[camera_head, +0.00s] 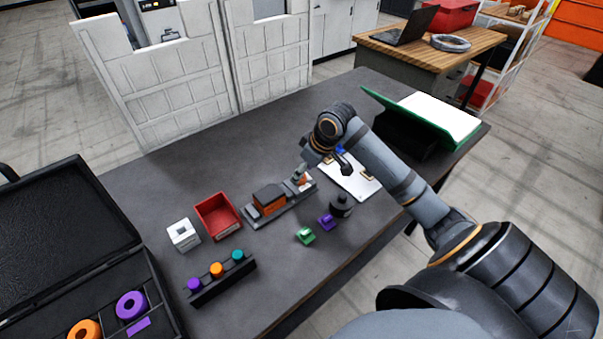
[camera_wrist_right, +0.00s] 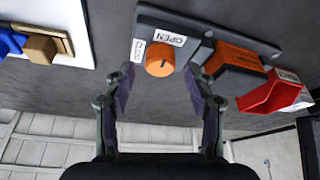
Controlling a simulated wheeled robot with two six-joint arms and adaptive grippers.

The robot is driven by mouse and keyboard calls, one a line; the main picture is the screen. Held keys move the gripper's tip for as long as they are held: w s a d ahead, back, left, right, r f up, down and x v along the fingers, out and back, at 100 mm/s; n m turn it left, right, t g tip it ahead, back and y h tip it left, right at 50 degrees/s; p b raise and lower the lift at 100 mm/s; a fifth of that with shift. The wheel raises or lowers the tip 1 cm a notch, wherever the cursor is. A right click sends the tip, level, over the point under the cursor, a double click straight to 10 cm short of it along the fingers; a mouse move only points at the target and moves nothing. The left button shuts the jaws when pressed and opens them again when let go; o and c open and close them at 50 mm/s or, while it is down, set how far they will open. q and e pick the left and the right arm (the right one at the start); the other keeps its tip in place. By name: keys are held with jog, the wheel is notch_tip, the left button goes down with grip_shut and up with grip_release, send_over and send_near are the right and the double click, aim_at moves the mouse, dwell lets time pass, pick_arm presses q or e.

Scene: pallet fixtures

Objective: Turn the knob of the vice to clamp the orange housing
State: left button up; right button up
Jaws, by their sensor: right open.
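The grey vice (camera_head: 285,210) lies on the dark table, with the orange housing (camera_head: 270,206) between its black jaws. In the right wrist view the housing (camera_wrist_right: 237,56) sits to the right of the round orange knob (camera_wrist_right: 160,60). Labels reading OPEN (camera_wrist_right: 168,32) and, partly hidden, another beside it lie by the knob. My right gripper (camera_wrist_right: 160,78) is open, its two fingers on either side of the knob with gaps showing; contact is not visible. In the head view the right wrist hangs over the knob end of the vice. My left gripper is not in view.
A red bin (camera_head: 217,216) and white block (camera_head: 183,234) stand left of the vice. A rack with coloured knobs (camera_head: 222,280) is in front.

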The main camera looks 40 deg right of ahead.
jog(key=shift+w+a+f, duration=0.15)
jog(key=shift+w+f, duration=0.05)
jog(key=shift+f, duration=0.35)
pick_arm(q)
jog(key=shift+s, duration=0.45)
pick_arm(e)
jog(key=shift+w+f, duration=0.1)
jog(key=shift+f, duration=0.3)
jog(key=c, duration=1.1)
jog(key=shift+c, duration=0.2)
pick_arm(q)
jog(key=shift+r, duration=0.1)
